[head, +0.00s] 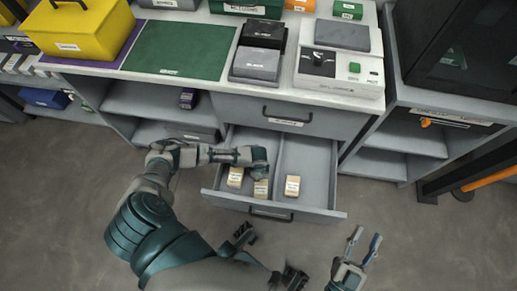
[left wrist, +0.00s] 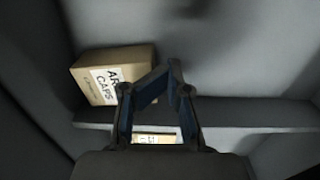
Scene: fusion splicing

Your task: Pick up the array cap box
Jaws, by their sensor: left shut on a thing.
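Small tan boxes with white labels lie in the open grey drawer: one at the left (head: 235,177), one in the middle (head: 261,189) and one in the right compartment (head: 292,186). The labels are too small to read in the head view. In the left wrist view, a box labelled for caps, the array cap box (left wrist: 112,78), sits left of the fingers. My left gripper (head: 262,172) reaches down into the drawer above the middle box. My right gripper (head: 366,236) is open and empty, outside the drawer.
The drawer's front wall (head: 325,213) and its middle divider bound the space around the left gripper. The counter above holds a yellow case (head: 85,28), a green mat (head: 180,50) and a splicing device (head: 340,70).

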